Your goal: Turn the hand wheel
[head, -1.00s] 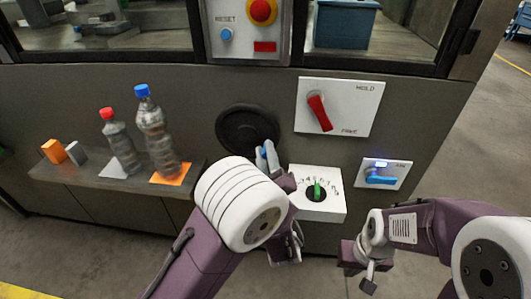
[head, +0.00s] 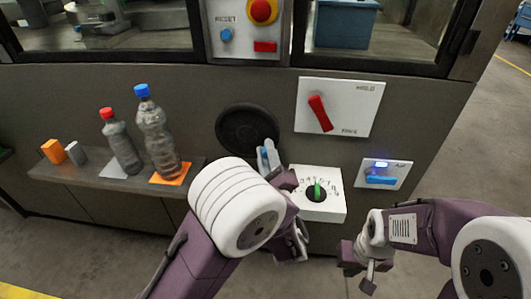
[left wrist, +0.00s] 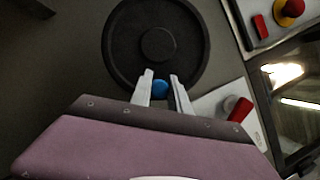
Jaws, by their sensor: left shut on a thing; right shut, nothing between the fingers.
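The hand wheel (head: 247,129) is a black disc on the front of the machine. In the left wrist view the hand wheel (left wrist: 120,42) faces me, with a raised round hub. My left gripper (head: 268,156) is at the wheel's lower right edge in the head view. In the left wrist view my left gripper (left wrist: 161,82) has its two pale fingers on either side of a blue knob (left wrist: 160,89) at the wheel's rim, and is shut on it. My right gripper (head: 357,264) is shut and empty, low in front of the machine, away from the wheel.
Right of the wheel are a red-handled switch (head: 319,113), a white box with a green pointer (head: 317,190) and a blue-handled panel (head: 381,179). A red-capped bottle (head: 121,145) and a blue-capped bottle (head: 157,137) stand on the shelf (head: 100,182) at left.

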